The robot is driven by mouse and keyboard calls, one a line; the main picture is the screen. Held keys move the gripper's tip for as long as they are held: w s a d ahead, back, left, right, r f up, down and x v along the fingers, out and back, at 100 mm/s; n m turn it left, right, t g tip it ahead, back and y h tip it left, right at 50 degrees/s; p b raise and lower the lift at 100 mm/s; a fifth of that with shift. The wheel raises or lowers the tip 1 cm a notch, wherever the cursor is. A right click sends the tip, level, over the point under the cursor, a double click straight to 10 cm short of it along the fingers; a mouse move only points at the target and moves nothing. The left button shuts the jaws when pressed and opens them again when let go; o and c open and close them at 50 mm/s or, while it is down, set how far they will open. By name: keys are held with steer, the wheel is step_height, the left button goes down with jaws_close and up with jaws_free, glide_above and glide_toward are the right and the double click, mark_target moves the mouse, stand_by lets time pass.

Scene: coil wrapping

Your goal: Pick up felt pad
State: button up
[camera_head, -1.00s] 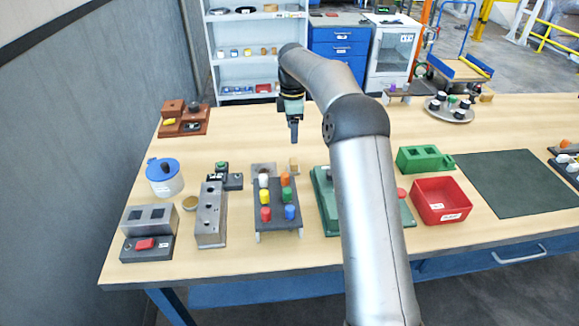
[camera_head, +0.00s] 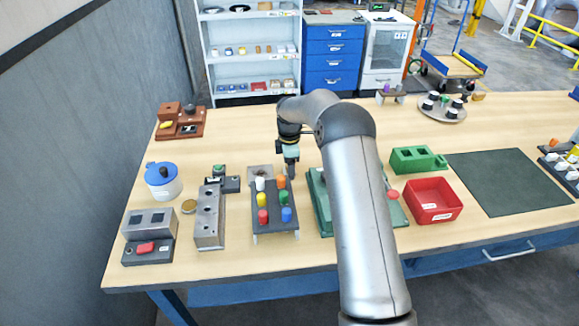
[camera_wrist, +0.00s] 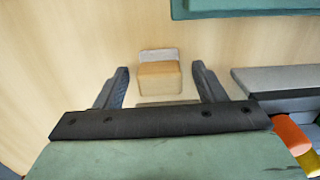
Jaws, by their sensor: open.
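A small tan block, which looks like the felt pad (camera_wrist: 159,77), lies on the wooden table in the wrist view, with a pale grey strip along its far edge. My gripper (camera_wrist: 163,82) is open, with one finger on each side of the pad's line and a gap to it on both sides. The fingers do not visibly touch it. In the head view my gripper (camera_head: 291,170) points down just behind the dark rack of coloured pegs (camera_head: 273,208), and the pad is hidden there.
The peg rack's orange peg (camera_wrist: 290,134) is close to my gripper at the right of the wrist view. A green fixture (camera_head: 318,205) and a red bin (camera_head: 432,200) stand to the right. A metal block (camera_head: 209,222) stands left.

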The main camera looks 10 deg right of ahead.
steer(key=c, duration=1.1)
steer(key=shift+r, duration=0.5)
step_height(320, 180, up, 2)
steer(key=shift+r+b, duration=0.25)
steer(key=shift+b, duration=0.25)
steer(key=s+d+r+b, duration=0.1)
steer(key=s+d+r, duration=0.1)
steer(key=s+r, duration=0.1)
steer(key=s+d+r+b, duration=0.2)
steer(key=s+r, duration=0.1)
steer(key=s, duration=0.2)
steer(key=s+d+r+b, duration=0.1)
steer(key=s+d+r, duration=0.1)
steer(key=s+r, duration=0.1)
steer(key=shift+s+d+r, duration=0.15)
steer(key=shift+s+r, duration=0.15)
steer(key=shift+s, duration=0.45)
